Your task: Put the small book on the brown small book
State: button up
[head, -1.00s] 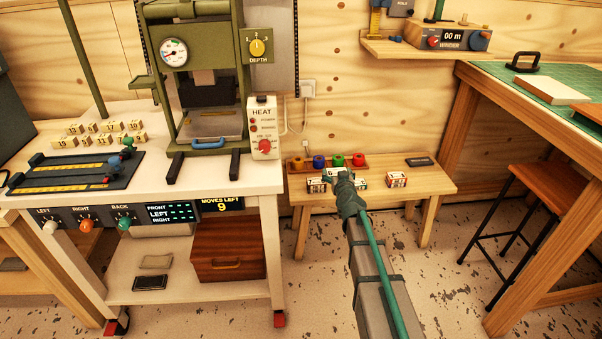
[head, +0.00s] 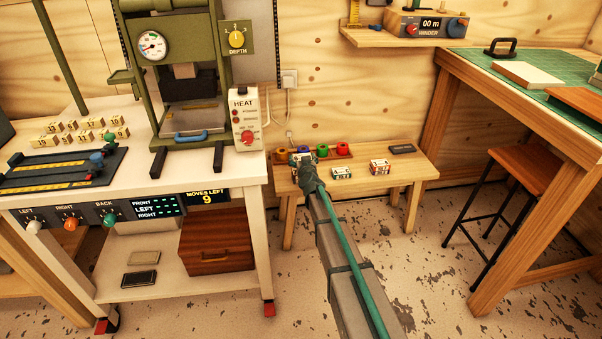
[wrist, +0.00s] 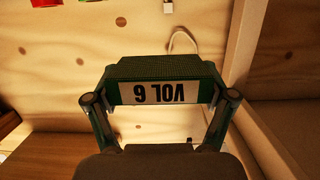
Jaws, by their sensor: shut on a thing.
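My gripper (head: 304,166) is above the left part of the low bench, in front of the coloured rolls. In the wrist view, my gripper (wrist: 162,96) is shut on a small dark green book (wrist: 160,69) with a white label reading "VOL 6" upside down. It is held against the wall behind, clear of any surface. A small red-brown, white-labelled block (head: 380,167), apparently the brown small book, sits on the low bench to the right. Another small white-labelled block (head: 342,173) is between them. Their details are too small to read.
The low bench (head: 425,165) also carries a tray of coloured rolls (head: 338,150) and a dark flat item (head: 402,149). The press cart (head: 240,175) stands left. A stool (head: 530,170) and green-topped table (head: 465,65) stand right. The bench's right end has free room.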

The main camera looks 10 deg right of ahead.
jog(key=w+f+b, duration=0.2)
jog(key=f, duration=0.1)
jog(key=shift+w+f, duration=0.2)
jog(key=shift+w, duration=0.15)
notch_tip(320, 180, down, 3)
jog(key=b, duration=0.3)
jog(key=shift+w+f, duration=0.15)
jog(key=shift+f, duration=0.15)
jog(key=o, duration=1)
jog(key=shift+o, duration=0.2)
